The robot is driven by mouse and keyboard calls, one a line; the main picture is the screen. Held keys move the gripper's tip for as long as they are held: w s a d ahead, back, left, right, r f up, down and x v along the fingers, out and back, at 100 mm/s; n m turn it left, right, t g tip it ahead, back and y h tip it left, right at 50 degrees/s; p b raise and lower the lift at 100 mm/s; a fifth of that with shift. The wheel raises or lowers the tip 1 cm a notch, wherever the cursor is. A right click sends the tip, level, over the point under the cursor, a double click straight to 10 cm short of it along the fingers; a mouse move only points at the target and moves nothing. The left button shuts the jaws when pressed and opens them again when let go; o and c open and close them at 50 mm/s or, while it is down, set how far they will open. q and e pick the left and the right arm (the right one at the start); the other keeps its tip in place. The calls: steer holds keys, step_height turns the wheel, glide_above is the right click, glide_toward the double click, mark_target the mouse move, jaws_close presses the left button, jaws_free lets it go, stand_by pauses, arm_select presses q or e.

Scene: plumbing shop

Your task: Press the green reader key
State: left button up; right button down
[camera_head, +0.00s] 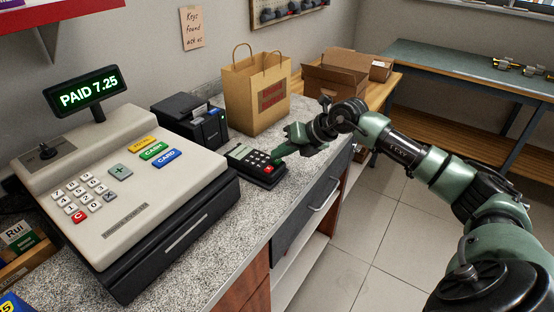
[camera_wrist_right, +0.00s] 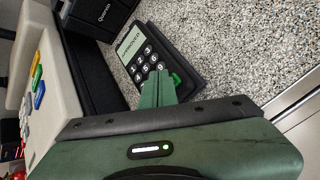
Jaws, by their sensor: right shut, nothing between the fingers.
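The card reader (camera_head: 258,166) lies on the speckled counter, with dark number keys, a red key and a small lit screen. In the right wrist view the reader (camera_wrist_right: 140,62) shows its screen and several keys. A bit of the green key (camera_wrist_right: 177,80) shows just beside my fingertips there. My right gripper (camera_head: 281,150) is shut and empty, its green fingers over the lower key rows at the reader's right end. The fingers (camera_wrist_right: 158,90) hide part of the keypad, and I cannot tell whether they touch the green key. My left gripper is not in view.
A cash register (camera_head: 125,190) with a display reading "PAID 7.25" (camera_head: 88,92) stands left of the reader. A black printer (camera_head: 192,120) and a paper bag (camera_head: 257,92) stand behind it. The counter front (camera_head: 225,228) is clear.

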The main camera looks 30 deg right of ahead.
steer(key=shift+r, duration=0.4)
step_height(320, 180, up, 6)
steer(key=p, duration=0.4)
stand_by(1.0)
